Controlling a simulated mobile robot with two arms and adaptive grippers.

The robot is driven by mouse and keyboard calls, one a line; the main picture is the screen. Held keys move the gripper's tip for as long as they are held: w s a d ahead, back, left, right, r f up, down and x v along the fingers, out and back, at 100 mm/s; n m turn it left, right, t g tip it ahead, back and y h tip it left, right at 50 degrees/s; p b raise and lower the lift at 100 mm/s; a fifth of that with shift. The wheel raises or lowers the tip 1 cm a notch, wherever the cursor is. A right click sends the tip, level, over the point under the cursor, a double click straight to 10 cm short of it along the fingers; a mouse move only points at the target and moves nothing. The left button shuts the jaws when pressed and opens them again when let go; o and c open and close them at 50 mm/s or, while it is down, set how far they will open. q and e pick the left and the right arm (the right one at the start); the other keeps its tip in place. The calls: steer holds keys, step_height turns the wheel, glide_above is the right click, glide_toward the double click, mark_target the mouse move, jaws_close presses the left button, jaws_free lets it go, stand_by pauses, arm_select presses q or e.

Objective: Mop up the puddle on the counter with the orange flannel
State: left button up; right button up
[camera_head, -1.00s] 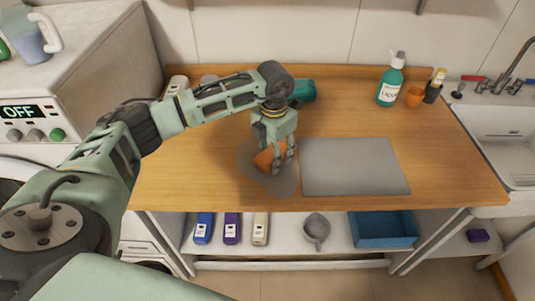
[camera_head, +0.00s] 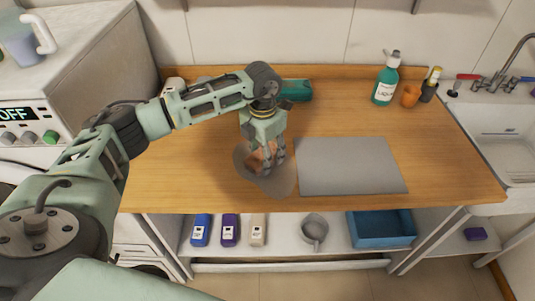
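The orange flannel (camera_head: 257,161) is a small crumpled cloth at my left gripper (camera_head: 268,160). The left gripper points down with its fingers closed around the flannel, low over the counter. The puddle (camera_head: 281,184) is a dark grey wet patch on the wooden counter (camera_head: 190,165), under and around the flannel. The gripper and cloth hide part of it. The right gripper is not in view.
A grey mat (camera_head: 350,168) lies just right of the puddle. A teal item (camera_head: 298,90) lies behind the gripper. The sink (camera_head: 505,130) is at right.

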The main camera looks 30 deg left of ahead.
mark_target(275, 153)
arm_select(q)
steer(key=shift+s+a, duration=0.35)
steer(key=shift+a, duration=0.25)
steer(key=shift+s+a, duration=0.35)
steer(key=shift+a, duration=0.25)
steer(key=shift+w+d+b, duration=0.2)
steer(key=shift+w+d, duration=0.2)
steer(key=shift+d, duration=0.3)
steer(key=shift+w+d+b, duration=0.15)
steer(key=shift+w+d, duration=0.25)
steer(key=shift+d, duration=0.25)
steer(key=shift+w+d+b, duration=0.15)
steer(key=shift+w+d, duration=0.3)
steer(key=shift+d, duration=0.2)
steer(key=shift+w+d+b, duration=0.15)
steer(key=shift+w+d, duration=0.25)
steer(key=shift+d, duration=0.25)
steer(key=shift+r+p, duration=2.45)
steer(key=shift+r, duration=1.65)
